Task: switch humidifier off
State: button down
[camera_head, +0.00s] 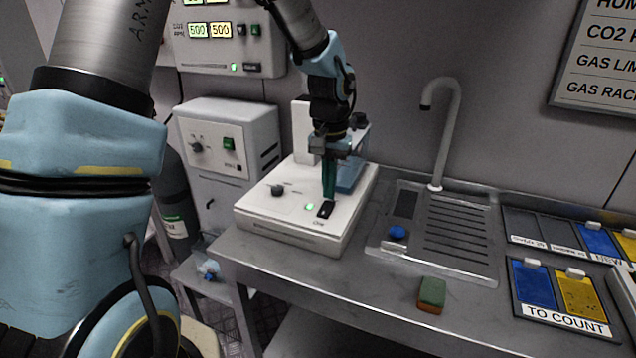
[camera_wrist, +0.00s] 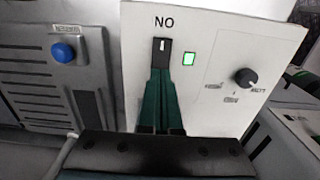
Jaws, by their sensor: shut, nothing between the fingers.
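A white box unit (camera_head: 290,228), apparently the humidifier, sits on the steel counter. It has a dark knob (camera_head: 277,190), a lit green lamp (camera_head: 310,206) and a small black switch (camera_head: 325,210) beside lettering at its front edge. In the wrist view the switch (camera_wrist: 161,48) stands next to the lit lamp (camera_wrist: 189,59), and the lettering reads "NO", likely "ON" upside down. My gripper (camera_head: 329,196) points down, its green fingers shut and empty, the tips at the switch. In the wrist view the fingertips (camera_wrist: 161,72) cover the switch's near end; I cannot tell whether they touch.
A bluish clear container (camera_head: 350,175) stands behind my gripper on the unit. A sink drainboard (camera_head: 460,235) with a tap (camera_head: 440,140) and a blue knob (camera_head: 397,232) lies to the right. A green sponge (camera_head: 431,292) and labelled trays (camera_head: 565,318) sit on the counter.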

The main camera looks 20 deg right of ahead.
jog(key=shift+f+b, duration=0.6)
jog(key=shift+f, duration=0.4)
dwell(0.3)
jog(key=shift+r+p, duration=3)
jog(key=shift+r, duration=0.65)
jog(key=shift+f, duration=0.1)
jog(key=s+a+r+n, duration=0.1)
jog(key=s+a+n, duration=0.1)
jog(key=a, duration=1.3)
jog(key=s+a+r+n+t, duration=0.1)
jog(key=a+n, duration=0.4)
jog(key=a, duration=1)
jog(key=shift+s+r+t, duration=0.3)
jog(key=shift+s+r, duration=0.2)
jog(key=shift+r, duration=0.1)
